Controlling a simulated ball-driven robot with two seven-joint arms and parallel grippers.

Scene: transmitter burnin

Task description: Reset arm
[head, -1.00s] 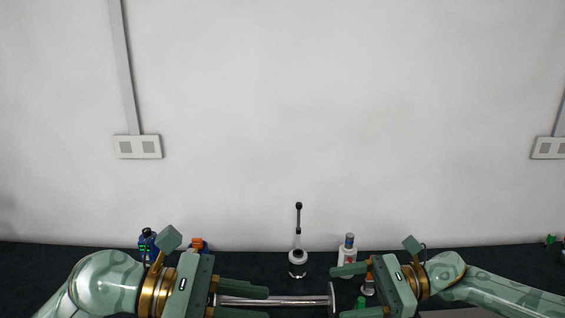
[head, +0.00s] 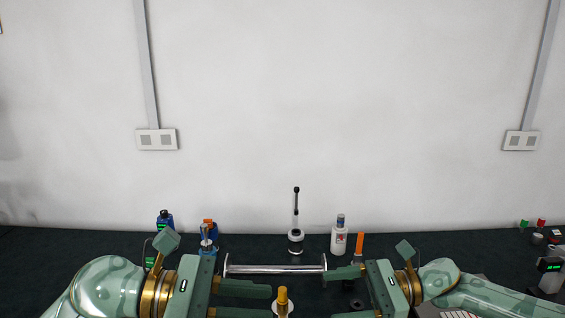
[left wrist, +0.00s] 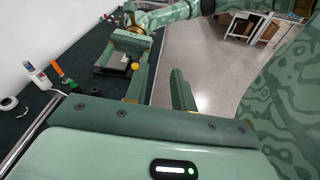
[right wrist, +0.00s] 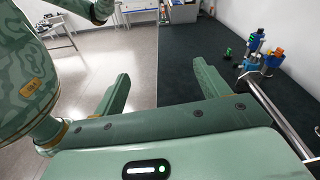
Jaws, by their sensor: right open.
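My left gripper (head: 245,300) is open and empty, low in the head view; its two fingers stand apart in the left wrist view (left wrist: 160,90). My right gripper (head: 350,293) is open and empty, facing it from the right; its spread fingers show in the right wrist view (right wrist: 160,85). Both arms are bent inward over or near the table's front side. No object lies between either pair of fingers.
A metal bar (head: 275,269) runs across the dark table (head: 100,240) between the grippers. A black-topped stick device (head: 296,240), a white bottle (head: 339,238) and blue bottles (head: 165,219) stand behind. A yellow-topped item (head: 283,300) stands between the grippers.

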